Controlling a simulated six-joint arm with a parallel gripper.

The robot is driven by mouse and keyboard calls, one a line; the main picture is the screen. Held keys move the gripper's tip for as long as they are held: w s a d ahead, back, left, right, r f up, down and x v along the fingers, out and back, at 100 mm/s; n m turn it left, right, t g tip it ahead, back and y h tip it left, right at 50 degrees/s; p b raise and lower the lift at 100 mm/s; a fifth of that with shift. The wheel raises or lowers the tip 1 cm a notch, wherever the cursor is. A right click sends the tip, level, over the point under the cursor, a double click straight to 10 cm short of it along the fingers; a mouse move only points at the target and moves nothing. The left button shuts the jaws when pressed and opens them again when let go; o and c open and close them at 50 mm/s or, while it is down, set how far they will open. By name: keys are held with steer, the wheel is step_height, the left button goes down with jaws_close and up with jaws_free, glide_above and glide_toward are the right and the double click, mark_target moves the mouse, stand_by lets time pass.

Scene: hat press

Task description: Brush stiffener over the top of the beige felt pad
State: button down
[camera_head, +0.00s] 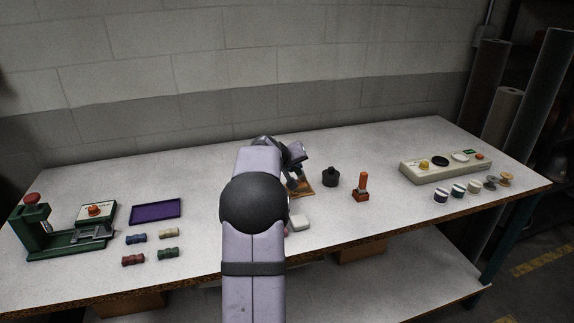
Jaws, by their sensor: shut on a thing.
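My gripper (292,178) is at the middle of the table, partly hidden behind my own arm. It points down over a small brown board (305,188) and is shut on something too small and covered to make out. I cannot tell whether it touches the board. A pale, rounded block (299,222) lies nearer the front edge, just right of my arm; I cannot tell whether it is the beige felt pad. The top of the board is mostly covered by the gripper. No stiffener layer can be made out.
A black round pot (331,177) and an orange upright tool on a base (361,189) stand to the right. A long control panel (445,164) and several small round pieces (459,190) are further right.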

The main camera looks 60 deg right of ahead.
steer(key=shift+w+f+b, duration=0.1)
steer(key=shift+f+b, duration=0.2)
steer(key=shift+b, duration=0.35)
step_height(320, 180, up, 9)
steer(key=w+a+p, duration=0.2)
steer(key=p, duration=0.2)
steer(key=shift+f, duration=0.15)
steer(key=shift+s+a+f, duration=0.1)
steer(key=shift+a+f, duration=0.05)
stand_by(0.4)
steer(key=b, duration=0.1)
steer(key=s+a+b, duration=0.1)
steer(key=shift+s+a+f+b, duration=0.2)
steer(key=shift+a+f+b, duration=0.1)
steer(key=shift+f+b, duration=0.1)
steer(key=shift+r, duration=0.1)
